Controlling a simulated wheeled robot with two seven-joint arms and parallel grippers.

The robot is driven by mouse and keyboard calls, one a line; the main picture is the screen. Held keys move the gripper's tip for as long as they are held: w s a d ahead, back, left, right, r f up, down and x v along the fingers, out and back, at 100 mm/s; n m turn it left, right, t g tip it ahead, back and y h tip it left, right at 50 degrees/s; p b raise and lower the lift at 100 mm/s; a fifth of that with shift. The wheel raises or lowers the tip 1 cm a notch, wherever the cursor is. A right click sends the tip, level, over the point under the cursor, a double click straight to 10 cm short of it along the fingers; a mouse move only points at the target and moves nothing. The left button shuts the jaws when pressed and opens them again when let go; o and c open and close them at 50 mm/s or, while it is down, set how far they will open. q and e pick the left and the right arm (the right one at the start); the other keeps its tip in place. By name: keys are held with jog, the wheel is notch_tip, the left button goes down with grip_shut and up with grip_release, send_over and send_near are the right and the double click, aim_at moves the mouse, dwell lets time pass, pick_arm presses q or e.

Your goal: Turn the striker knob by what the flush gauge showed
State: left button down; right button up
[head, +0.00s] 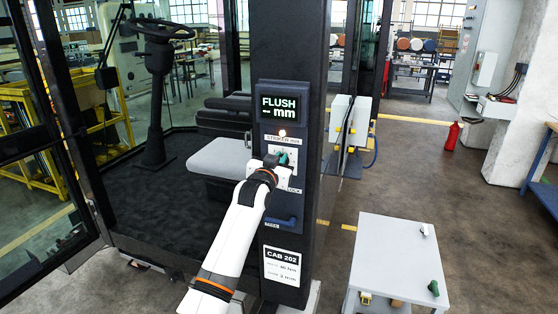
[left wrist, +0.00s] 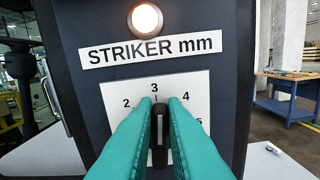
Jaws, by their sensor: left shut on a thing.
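The striker knob (left wrist: 159,140) is a dark upright bar on a white dial plate (left wrist: 118,92) with the numbers 2, 3, 4 and part of a 5 showing. The bar points up toward the 3. My left gripper (left wrist: 160,125) has its two green fingers shut on the knob, one on each side. In the head view my left gripper (head: 282,158) is at the striker panel on the dark post and hides most of the knob. The flush gauge display (head: 289,106) above reads "FLUSH -- mm", with no number. My right gripper is not in view.
A lit lamp (left wrist: 145,19) sits above the STRIKER mm label (left wrist: 152,48). A blue handle (head: 281,222) and the CAB 202 card (head: 282,267) are lower on the post. A grey trolley (head: 385,255) stands at right. The glass cab door (head: 40,130) is at left.

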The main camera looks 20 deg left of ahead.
pick_arm(q)
jog(key=shift+d+f+m, duration=0.1)
jog(key=shift+d+m, duration=0.1)
jog(key=shift+m, duration=1)
jog(key=shift+d+f+m, duration=0.1)
jog(key=shift+d+m, duration=0.05)
jog(key=shift+m, duration=1.05)
jog(key=shift+d+f+m, duration=0.1)
jog(key=shift+d+m, duration=0.1)
jog(key=shift+m, duration=1)
jog(key=c, duration=1.5)
grip_release()
jog(key=s+b, duration=0.3)
jog(key=s, duration=0.9)
jog(key=shift+a+b, duration=0.15)
jog(key=shift+b, duration=0.2)
